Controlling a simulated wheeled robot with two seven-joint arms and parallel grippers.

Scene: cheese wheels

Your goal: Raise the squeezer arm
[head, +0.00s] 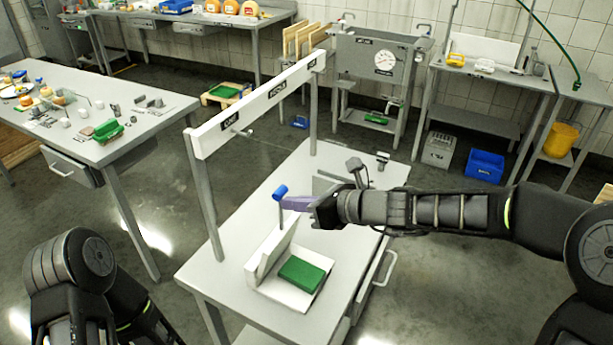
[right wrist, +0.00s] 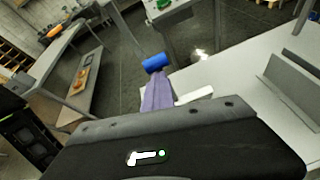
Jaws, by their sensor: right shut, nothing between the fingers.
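The squeezer stands on the near table, with a white base (head: 290,297) that carries a green block (head: 302,274). Its white upper plate (head: 272,250) stands steeply tilted up from the base. A thin rod rises from it to a blue grip (head: 280,192), which also shows in the right wrist view (right wrist: 155,62). My right gripper (head: 286,203) has purple fingers, shut and empty, their tips right by the rod just below the blue grip. Whether they touch it I cannot tell. The fingers also show in the right wrist view (right wrist: 157,88). My left gripper is out of view.
A white labelled beam (head: 258,104) on grey posts spans the left side of the near table (head: 225,275). Small grey fixtures (head: 355,168) stand at the table's back right. A cluttered side table (head: 165,108) is at left. Open floor lies between them.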

